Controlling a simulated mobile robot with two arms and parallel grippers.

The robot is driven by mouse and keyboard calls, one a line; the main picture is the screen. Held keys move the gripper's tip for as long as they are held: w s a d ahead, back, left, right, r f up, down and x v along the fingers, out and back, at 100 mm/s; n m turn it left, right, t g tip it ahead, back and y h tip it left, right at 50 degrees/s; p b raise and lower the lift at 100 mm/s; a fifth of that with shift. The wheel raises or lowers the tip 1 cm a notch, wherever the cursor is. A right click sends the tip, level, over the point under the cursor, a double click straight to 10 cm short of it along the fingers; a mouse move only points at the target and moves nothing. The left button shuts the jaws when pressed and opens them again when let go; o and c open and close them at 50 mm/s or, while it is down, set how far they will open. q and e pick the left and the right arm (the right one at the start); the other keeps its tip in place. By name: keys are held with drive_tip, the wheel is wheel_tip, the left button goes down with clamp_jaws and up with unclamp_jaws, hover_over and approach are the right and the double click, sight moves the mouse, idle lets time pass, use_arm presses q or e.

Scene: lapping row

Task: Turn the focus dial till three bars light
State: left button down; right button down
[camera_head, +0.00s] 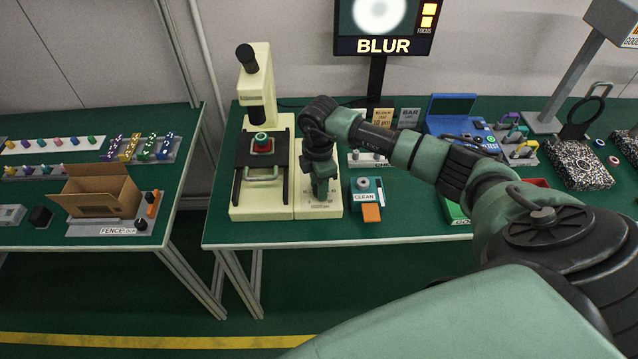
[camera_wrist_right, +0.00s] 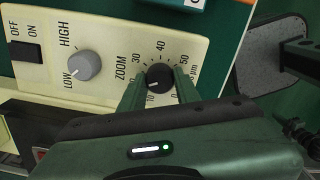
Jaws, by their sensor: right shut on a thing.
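My right gripper (camera_wrist_right: 159,88) is shut on a black dial (camera_wrist_right: 159,77) with a micron scale around it; I take this as the focus dial. Its white mark points near 10. In the head view the right gripper (camera_head: 322,190) points down at the front panel (camera_head: 305,206) of the cream microscope (camera_head: 258,88) and hides the dial. The monitor (camera_head: 383,45) reads BLUR and shows a soft white disc. Two yellow bars (camera_head: 428,15) are lit above FOCUS; the frame cuts off the monitor's top. My left gripper is out of view.
A grey zoom knob (camera_wrist_right: 84,65) and a black switch (camera_wrist_right: 25,52) sit beside the dial. A CLEAN box (camera_head: 366,190) stands close right of the panel. A red and green piece (camera_head: 262,143) sits on the stage. An open cardboard box (camera_head: 98,192) is on the left table.

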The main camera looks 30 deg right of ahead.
drive_tip(key=c, duration=1)
unclamp_jaws()
wheel_tip(320, 180, up, 8)
drive_tip(key=shift+b, duration=0.7)
